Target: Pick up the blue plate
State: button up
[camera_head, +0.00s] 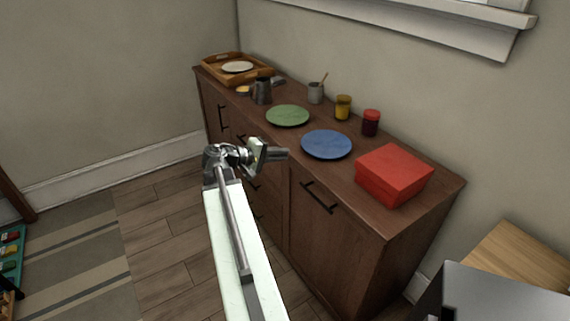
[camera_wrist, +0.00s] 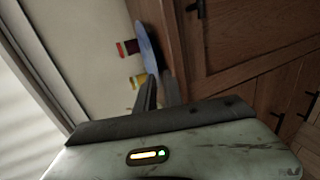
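The blue plate (camera_head: 326,145) lies flat on the wooden sideboard, near its front edge, between the green plate and the red box. In the wrist view the blue plate (camera_wrist: 148,42) shows nearly edge-on, just beyond the fingertips. My gripper (camera_head: 286,154) is at the front edge of the sideboard, just left of the blue plate. In the wrist view my gripper (camera_wrist: 160,78) has its two dark fingers a narrow gap apart. It appears slightly open and empty. The exact distance from fingertips to rim is hard to tell.
A green plate (camera_head: 288,115) lies left of the blue plate, a red box (camera_head: 394,174) right. A red jar (camera_head: 371,122), yellow jar (camera_head: 343,107) and grey cup (camera_head: 315,93) stand behind. A wooden tray (camera_head: 213,76) and dark mug (camera_head: 262,92) are at the far end.

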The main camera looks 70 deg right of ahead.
aim_at(301, 158)
jog(key=shift+s+d+r, duration=0.2)
jog(key=shift+s+d, duration=0.1)
jog(key=shift+s, duration=0.1)
jog(key=shift+f, duration=0.1)
jog(key=b+x, duration=0.2)
jog(key=x, duration=0.4)
jog(key=shift+s, duration=0.1)
jog(key=shift+x, duration=0.8)
grip_shut()
dwell(0.5)
